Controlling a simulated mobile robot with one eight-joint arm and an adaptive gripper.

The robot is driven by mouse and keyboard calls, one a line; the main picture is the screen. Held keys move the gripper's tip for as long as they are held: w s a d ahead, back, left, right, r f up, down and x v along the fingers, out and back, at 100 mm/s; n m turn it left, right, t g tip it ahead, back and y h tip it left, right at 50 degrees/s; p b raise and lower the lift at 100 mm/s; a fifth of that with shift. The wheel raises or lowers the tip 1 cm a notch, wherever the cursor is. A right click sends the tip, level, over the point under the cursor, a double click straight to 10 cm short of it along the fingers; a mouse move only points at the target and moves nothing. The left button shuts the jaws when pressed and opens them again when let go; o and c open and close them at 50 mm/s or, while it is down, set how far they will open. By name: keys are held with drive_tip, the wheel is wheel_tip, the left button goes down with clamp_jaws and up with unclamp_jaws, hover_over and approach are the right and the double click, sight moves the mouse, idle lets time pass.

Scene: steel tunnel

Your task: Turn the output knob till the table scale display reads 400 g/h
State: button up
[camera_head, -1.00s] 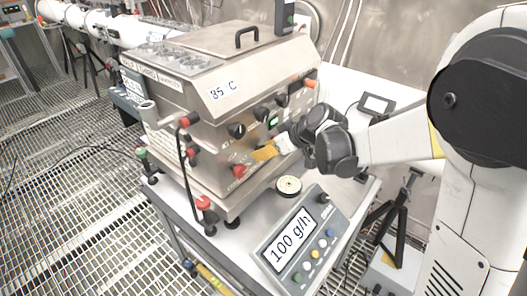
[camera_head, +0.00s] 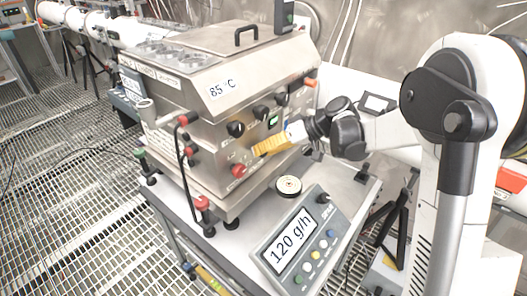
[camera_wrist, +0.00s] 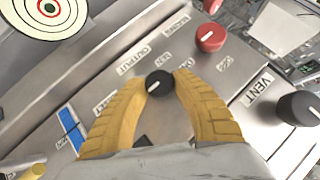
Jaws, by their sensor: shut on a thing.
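The table scale (camera_head: 300,240) stands on the cart at the front, and its display (camera_head: 287,243) reads 120 g/h. The steel machine (camera_head: 205,115) stands behind it on the cart. In the wrist view a black knob with a white pointer line (camera_wrist: 159,84) sits on the machine panel, close to a label that seems to read OUTPUT (camera_wrist: 137,61). My gripper (camera_wrist: 160,79) is shut on this knob, with one yellow fingertip on each side. In the head view my gripper (camera_head: 257,150) is against the machine's front face, and its fingers hide the knob.
A red knob (camera_wrist: 210,38) and another black knob by the VENT label (camera_wrist: 300,108) flank the held knob. More black knobs (camera_head: 236,129) and a red button (camera_head: 239,170) are on the machine's front. A round dish (camera_head: 289,185) stands between machine and scale.

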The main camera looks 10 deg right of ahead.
idle(0.3)
drive_tip(key=o, duration=1.2)
drive_tip(key=v, duration=1.2)
drive_tip(key=shift+s+d+f+m+t+h, duration=0.35)
drive_tip(key=shift+s+d+m+t+h, duration=0.95)
drive_tip(key=shift+s, duration=2.7)
drive_tip(key=shift+s+a+f+m+t+h, duration=0.15)
drive_tip(key=shift+s+f+m+h, duration=0.45)
drive_tip(key=shift+s+h, duration=2.5)
drive_tip(key=shift+s+d+f+m+t+h, duration=0.15)
drive_tip(key=shift+s+d+m+t+h, duration=0.8)
drive_tip(key=shift+s, duration=3.95)
